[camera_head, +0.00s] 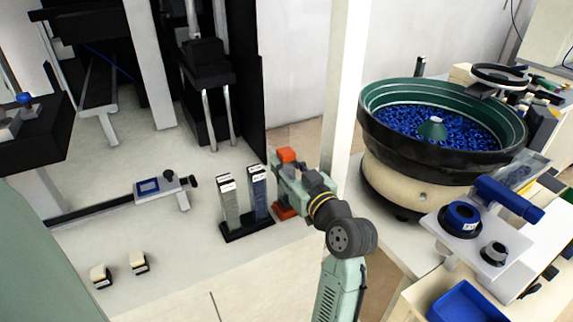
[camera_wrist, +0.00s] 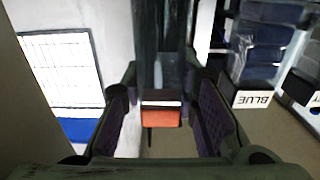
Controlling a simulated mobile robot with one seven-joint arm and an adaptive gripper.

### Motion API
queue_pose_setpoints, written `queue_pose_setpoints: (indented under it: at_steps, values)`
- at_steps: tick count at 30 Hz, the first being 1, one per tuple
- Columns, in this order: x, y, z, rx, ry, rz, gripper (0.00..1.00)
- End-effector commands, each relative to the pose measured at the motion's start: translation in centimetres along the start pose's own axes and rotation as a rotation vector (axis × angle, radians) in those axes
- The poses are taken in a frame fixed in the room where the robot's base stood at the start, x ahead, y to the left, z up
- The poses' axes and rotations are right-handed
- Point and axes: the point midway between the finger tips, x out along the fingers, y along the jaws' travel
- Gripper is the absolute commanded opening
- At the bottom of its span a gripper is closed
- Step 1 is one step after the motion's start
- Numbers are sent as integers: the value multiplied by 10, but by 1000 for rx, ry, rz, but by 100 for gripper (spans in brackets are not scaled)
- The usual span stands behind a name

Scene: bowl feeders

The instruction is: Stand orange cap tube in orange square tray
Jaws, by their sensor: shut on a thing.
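The orange cap tube shows its orange cap (camera_head: 287,154) just above my gripper (camera_head: 292,181) in the camera_head view. The gripper is shut on the tube and hides most of its body. The orange square tray (camera_head: 284,211) lies directly below, partly covered by my gripper. I cannot tell whether the tube's lower end touches the tray. In the wrist view the orange cap (camera_wrist: 161,116) sits between the two dark finger pads of my gripper (camera_wrist: 163,125).
A black rack (camera_head: 246,233) holding two upright label-topped containers stands close to the left of the tray. A white post (camera_head: 347,80) rises behind my arm. A bowl feeder (camera_head: 440,140) with blue parts stands at right.

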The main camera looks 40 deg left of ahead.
Motion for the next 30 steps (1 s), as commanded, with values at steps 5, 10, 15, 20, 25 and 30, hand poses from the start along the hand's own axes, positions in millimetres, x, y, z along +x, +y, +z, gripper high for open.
queue_pose_setpoints:
  at_steps: [5, 10, 15, 20, 25, 30]
  values:
    - [0, 0, 5, 0, 1, 1, 0]
    - [0, 0, 8, 0, 1, 1, 0]
    - [0, 0, 10, 0, 1, 1, 0]
    - [0, 0, 10, 0, 1, 0, 0]
    - [0, 0, 10, 0, 1, 0, 0]
    - [0, 0, 11, 0, 1, 0, 0]
